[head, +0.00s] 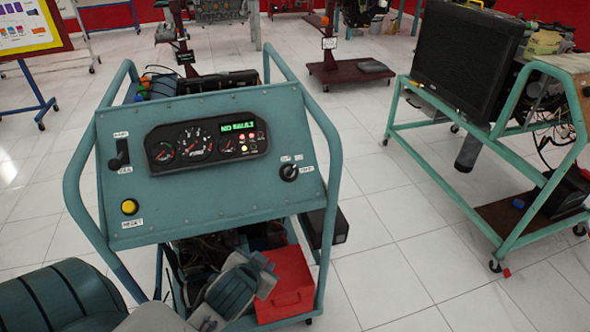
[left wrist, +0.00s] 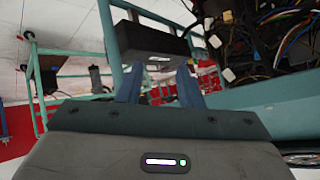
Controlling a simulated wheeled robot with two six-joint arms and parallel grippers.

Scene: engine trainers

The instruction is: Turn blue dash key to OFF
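The blue dash panel (head: 205,200) faces me in the middle of the head view. Its key switch (head: 289,172) is a black round knob with a light mark, right of the gauge cluster (head: 207,140). Small white labels surround the knob; they are too small to read surely, and I cannot tell its exact setting. My left gripper (head: 265,272) is below the panel, in front of the red box and well apart from the key. In the left wrist view its two blue fingers (left wrist: 159,88) stand apart with nothing between them. My right gripper is not in view.
The red box (head: 288,287) sits low inside the panel's tube frame (head: 327,215). The panel also has a yellow button (head: 130,207) and a black rocker switch (head: 120,155). A second trainer with a radiator (head: 465,58) stands at right. Tiled floor between them is clear.

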